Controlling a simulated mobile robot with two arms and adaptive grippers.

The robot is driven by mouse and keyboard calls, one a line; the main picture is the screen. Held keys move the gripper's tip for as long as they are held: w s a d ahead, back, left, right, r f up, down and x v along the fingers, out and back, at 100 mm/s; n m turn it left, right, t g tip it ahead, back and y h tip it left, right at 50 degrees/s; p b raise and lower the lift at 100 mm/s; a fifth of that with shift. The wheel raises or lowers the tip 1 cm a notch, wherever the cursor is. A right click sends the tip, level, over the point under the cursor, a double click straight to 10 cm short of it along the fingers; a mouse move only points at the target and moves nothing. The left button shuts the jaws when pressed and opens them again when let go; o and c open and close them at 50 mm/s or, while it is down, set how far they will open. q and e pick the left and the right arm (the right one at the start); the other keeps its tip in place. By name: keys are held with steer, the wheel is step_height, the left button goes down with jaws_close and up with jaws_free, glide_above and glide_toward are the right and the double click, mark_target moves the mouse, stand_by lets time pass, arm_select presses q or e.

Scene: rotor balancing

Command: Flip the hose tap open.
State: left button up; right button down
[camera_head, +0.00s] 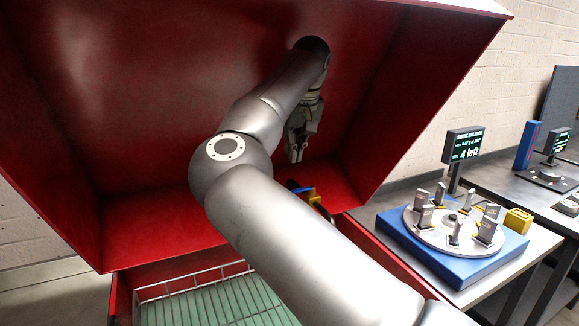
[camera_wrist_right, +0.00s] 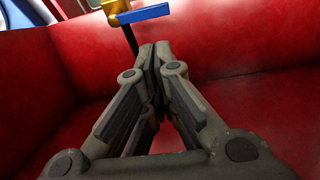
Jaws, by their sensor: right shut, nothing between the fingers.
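The hose tap has a brass-yellow body (camera_head: 311,196) and a blue lever, and it stands at the lower back right inside the red cabinet. My arm hides part of it in the head view. In the right wrist view the blue lever (camera_wrist_right: 145,14) points sideways to the right from the brass body (camera_wrist_right: 115,7), above a dark stem. My right gripper (camera_head: 296,155) hangs above the tap in the head view, apart from it. In the wrist view its fingers (camera_wrist_right: 153,62) are closed together and empty, just short of the lever. My left gripper is out of view.
The red cabinet (camera_head: 150,120) walls surround my right arm. A wire basket (camera_head: 190,284) over a green surface lies below. Outside on the right, a blue stand (camera_head: 420,250) carries a rotor disc (camera_head: 432,228) with several upright blocks, beside a small display (camera_head: 463,145).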

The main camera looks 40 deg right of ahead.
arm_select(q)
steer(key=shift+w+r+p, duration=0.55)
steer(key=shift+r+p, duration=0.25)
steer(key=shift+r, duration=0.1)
arm_select(e)
steer(key=x, duration=0.9)
steer(key=shift+w+f, duration=0.15)
steer(key=shift+f, duration=0.1)
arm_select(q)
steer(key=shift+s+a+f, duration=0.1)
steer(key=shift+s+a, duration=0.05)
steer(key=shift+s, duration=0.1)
arm_select(e)
steer(key=shift+a+r+n, duration=0.1)
steer(key=shift+a+n, duration=0.05)
steer(key=shift+n, duration=0.35)
